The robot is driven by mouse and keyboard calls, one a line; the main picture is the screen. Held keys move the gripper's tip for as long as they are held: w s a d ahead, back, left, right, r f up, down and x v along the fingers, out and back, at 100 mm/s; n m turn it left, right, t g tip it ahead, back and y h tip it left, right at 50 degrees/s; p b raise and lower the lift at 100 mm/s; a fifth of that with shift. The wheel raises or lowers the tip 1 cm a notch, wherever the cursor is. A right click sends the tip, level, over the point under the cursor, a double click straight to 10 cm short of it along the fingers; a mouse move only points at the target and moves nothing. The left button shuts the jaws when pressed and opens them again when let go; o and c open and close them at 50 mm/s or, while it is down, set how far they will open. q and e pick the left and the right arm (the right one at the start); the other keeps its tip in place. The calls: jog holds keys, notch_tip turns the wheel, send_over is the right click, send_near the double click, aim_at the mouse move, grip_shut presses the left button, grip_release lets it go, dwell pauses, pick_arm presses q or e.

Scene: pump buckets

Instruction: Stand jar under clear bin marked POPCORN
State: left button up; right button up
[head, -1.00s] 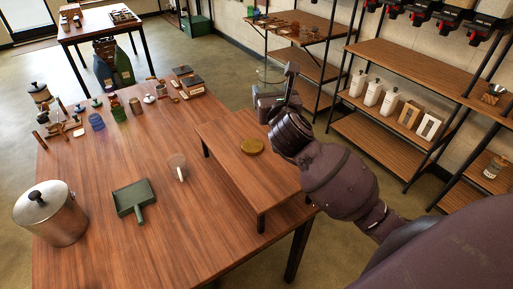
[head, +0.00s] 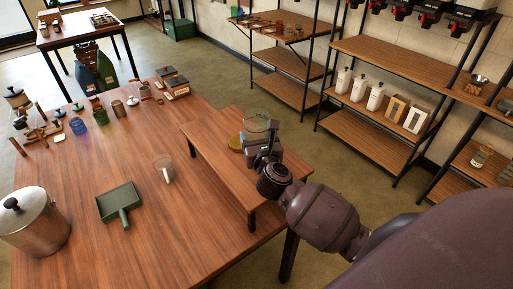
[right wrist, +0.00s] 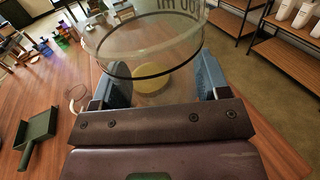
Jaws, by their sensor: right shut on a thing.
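A clear glass jar (head: 257,121) is in my right gripper (head: 262,147), which is shut on it above or at the low wooden riser. In the right wrist view the jar (right wrist: 140,40) stands between the two fingers (right wrist: 161,84), with its round rim and printed volume marking showing. Whether its base touches the riser I cannot tell. Dispensers with red and black spouts (head: 419,18) hang at the top right; no POPCORN label is readable. My left gripper is out of view.
The riser (head: 215,150) stands on the wooden table (head: 90,220). A green dustpan (head: 119,203), a clear mug (head: 163,167) and a metal pot (head: 35,225) are on the table. The shelf (head: 400,75) below the dispensers has a clear top board.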

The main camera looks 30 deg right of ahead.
notch_tip(320, 180, down, 3)
jog(key=shift+f+b, duration=0.2)
jog(key=shift+b, duration=0.2)
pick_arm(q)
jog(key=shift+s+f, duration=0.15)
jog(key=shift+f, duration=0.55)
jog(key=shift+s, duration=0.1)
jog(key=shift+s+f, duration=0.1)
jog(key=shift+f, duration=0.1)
pick_arm(e)
jog(key=shift+f, duration=0.15)
jog(key=o, duration=0.9)
jog(key=shift+o, duration=0.6)
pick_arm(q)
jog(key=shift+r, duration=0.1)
